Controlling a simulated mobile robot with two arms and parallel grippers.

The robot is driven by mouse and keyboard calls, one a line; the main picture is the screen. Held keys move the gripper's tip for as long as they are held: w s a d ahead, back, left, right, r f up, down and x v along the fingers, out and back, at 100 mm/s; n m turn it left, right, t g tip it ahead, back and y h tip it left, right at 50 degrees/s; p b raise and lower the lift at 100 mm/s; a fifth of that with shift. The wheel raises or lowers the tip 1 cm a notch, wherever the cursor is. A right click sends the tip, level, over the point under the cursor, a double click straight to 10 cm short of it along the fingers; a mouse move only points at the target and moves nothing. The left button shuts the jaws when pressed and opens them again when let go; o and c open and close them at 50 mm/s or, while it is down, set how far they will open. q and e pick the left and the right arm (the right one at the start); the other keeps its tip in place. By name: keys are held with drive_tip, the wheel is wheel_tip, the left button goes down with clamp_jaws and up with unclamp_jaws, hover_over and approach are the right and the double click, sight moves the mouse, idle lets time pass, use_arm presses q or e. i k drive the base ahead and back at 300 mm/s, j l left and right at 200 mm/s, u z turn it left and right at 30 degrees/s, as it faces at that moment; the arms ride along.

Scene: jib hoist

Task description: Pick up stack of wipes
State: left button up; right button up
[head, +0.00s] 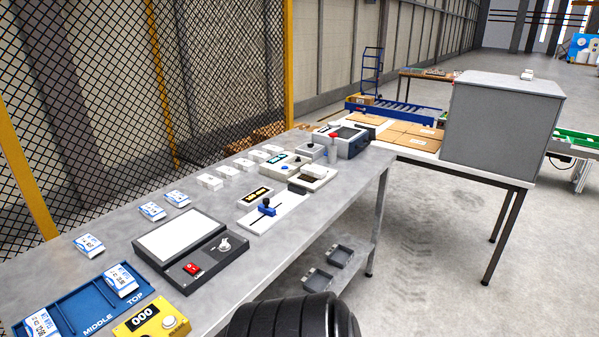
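Several small white packs with blue labels, which look like wipes, lie on the grey metal bench (330,215) in the head view. One pack (122,279) lies on the right part of a blue tray (80,306) marked MIDDLE and TOP. Another pack (41,322) is at the tray's left, cut by the picture's bottom edge. One pack (88,244) lies on bare bench behind the tray. Two more, a left one (152,210) and a right one (177,198), lie farther back. I cannot tell which is the stack. Neither gripper is in view.
A black console (205,262) with a white screen stands right of the tray. A yellow counter box (152,320) is at the front. A slider unit (272,212) and other devices stand farther along. Mesh fencing (90,90) runs behind. A grey cabinet (500,120) stands on the far table.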

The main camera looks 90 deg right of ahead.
sight(313, 171)
drive_tip(key=z, duration=2.85)
drive_tip(key=u, duration=0.4)
drive_tip(key=i+l+u, duration=0.4)
drive_tip(key=l+u, duration=0.2)
drive_tip(key=i+l+u, duration=0.15)
drive_tip(key=l+u, duration=0.2)
